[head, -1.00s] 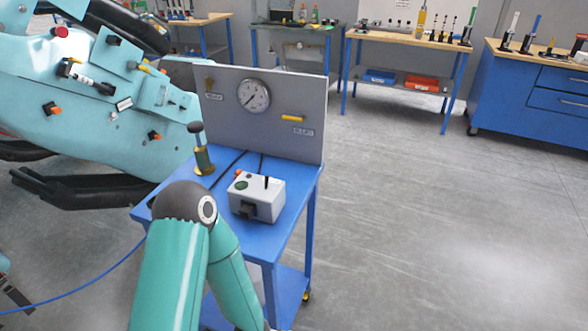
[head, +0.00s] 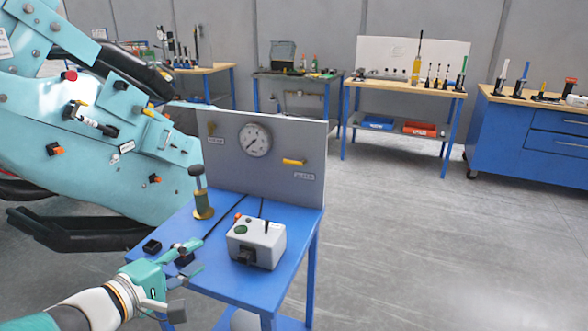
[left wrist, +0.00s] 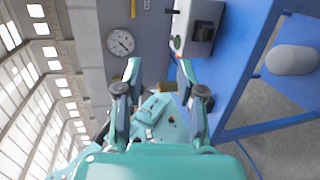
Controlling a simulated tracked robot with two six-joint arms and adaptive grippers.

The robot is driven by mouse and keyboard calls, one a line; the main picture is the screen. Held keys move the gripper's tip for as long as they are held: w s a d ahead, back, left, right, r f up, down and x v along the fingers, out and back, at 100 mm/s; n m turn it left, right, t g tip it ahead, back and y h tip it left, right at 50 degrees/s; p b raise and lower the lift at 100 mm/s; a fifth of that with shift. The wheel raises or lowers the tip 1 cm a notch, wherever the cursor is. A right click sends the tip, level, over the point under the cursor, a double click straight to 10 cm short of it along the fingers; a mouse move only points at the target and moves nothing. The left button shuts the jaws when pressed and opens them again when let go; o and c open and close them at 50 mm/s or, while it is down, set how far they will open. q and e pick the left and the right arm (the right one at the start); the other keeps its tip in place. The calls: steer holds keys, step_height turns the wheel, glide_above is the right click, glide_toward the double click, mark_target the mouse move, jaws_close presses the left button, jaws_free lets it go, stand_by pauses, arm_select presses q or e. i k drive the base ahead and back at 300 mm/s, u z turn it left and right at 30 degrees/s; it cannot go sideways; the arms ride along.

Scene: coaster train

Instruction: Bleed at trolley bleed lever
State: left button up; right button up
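The blue trolley (head: 285,284) carries an upright grey panel with a round gauge (head: 254,140). A yellow lever (head: 293,161) lies about level on the panel's right side, beside a small label. A brass-coloured fitting (head: 211,128) is at the panel's upper left, above another label; I cannot read either label. My left gripper (head: 190,258) is open and empty at the trolley's left front edge, apart from the panel and both fittings. In the left wrist view its spread fingers (left wrist: 159,75) show, with the gauge (left wrist: 121,42) beyond. My right gripper is not in view.
A grey box (head: 256,242) with a green button and black stick stands on the trolley top. A brass hand pump (head: 202,195) with a dark knob stands behind it. A large teal machine (head: 110,150) is close on the left. Floor to the right is clear.

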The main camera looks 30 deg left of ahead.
mark_target(303, 163)
steer(key=u, duration=0.1)
steer(key=i, duration=1)
steer(key=z, duration=0.1)
